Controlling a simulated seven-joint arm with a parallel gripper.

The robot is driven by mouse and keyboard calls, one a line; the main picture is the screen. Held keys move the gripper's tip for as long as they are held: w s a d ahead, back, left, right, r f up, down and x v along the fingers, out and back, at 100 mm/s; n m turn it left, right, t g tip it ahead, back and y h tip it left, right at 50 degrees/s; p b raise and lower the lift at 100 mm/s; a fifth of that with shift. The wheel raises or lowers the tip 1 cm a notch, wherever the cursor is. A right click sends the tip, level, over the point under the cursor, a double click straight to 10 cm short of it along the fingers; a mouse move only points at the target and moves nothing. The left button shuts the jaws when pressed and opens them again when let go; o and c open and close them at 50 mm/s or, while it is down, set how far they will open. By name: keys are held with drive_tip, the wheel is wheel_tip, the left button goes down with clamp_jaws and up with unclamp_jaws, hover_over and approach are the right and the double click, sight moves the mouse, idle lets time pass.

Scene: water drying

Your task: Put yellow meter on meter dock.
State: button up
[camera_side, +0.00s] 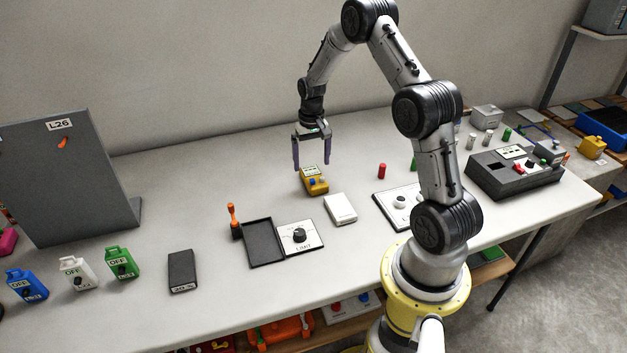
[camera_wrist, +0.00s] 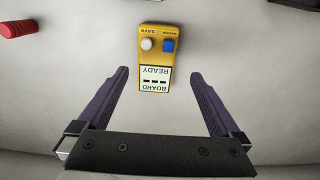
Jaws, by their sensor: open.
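The yellow meter (camera_side: 314,181) lies on the table with its display and its white and blue buttons facing up. It also shows in the wrist view (camera_wrist: 154,48), its display end toward my gripper. My gripper (camera_side: 312,163) is open and empty above the meter, pointing down. In the wrist view the display end lies between and just beyond the two purple fingertips (camera_wrist: 159,74). No label marks the meter dock; a shallow black tray (camera_side: 265,244) beside the LIMIT knob panel (camera_side: 300,237) may be it, and it looks empty.
A white box (camera_side: 340,209) stands close in front of the meter. A red cylinder (camera_side: 381,171) stands to its right and shows in the wrist view (camera_wrist: 18,29). An orange lever (camera_side: 233,216) rises by the tray's back left.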

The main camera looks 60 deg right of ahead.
sight(313, 175)
drive_tip(key=shift+s+d+f, duration=0.1)
drive_tip(key=shift+d+f, duration=0.05)
drive_tip(key=shift+f, duration=1.2)
drive_tip(key=shift+d+f, duration=0.15)
drive_tip(key=shift+f, duration=1.2)
drive_tip(key=c, duration=1.6)
drive_tip(key=shift+r, duration=0.1)
drive_tip(key=shift+r, duration=0.1)
